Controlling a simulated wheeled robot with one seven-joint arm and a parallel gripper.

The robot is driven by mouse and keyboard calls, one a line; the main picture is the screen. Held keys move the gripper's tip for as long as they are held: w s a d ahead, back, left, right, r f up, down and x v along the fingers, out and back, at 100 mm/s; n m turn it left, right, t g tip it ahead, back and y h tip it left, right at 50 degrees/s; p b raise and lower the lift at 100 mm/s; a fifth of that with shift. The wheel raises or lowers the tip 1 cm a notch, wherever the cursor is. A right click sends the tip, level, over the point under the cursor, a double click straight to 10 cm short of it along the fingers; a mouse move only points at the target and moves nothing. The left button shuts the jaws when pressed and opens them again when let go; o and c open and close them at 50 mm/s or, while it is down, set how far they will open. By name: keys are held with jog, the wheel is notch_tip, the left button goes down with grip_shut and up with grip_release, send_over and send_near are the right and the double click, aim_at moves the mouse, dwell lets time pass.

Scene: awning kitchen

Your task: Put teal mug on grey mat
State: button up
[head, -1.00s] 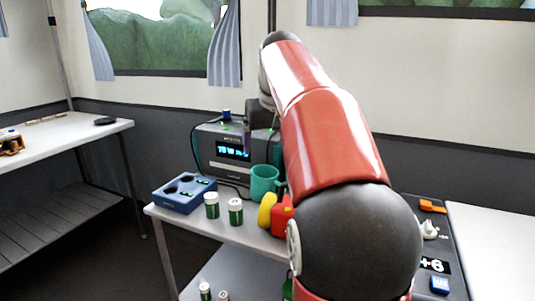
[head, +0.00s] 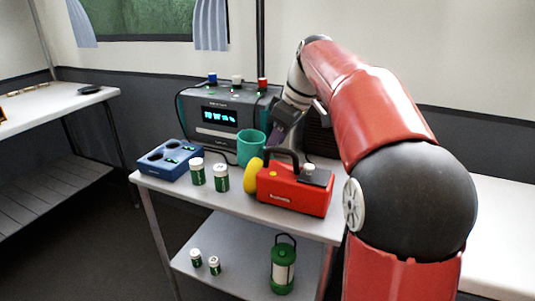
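The teal mug (head: 250,149) stands upright on the upper shelf of a cart, in front of a grey power unit. My gripper (head: 279,137) reaches in from behind and to the right, angled down, close beside the mug's right side. My gripper's fingertips are small and partly hidden, so I cannot tell whether they touch the mug or are open. I cannot make out a grey mat in the current view; my arm covers part of the right side.
A red lamp (head: 290,190) with a yellow head stands just right of the mug. Two green jars (head: 209,177) and a blue charger block (head: 171,161) stand left. The power unit (head: 222,122) is behind. A green lantern (head: 283,266) stands on the lower shelf.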

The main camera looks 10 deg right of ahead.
aim_at(256, 153)
jog(key=x, duration=0.6)
jog(key=shift+s+d+f+b, duration=0.1)
jog(key=shift+f+b, duration=0.15)
jog(key=shift+b, duration=0.1)
jog(key=shift+c, duration=0.5)
grip_shut()
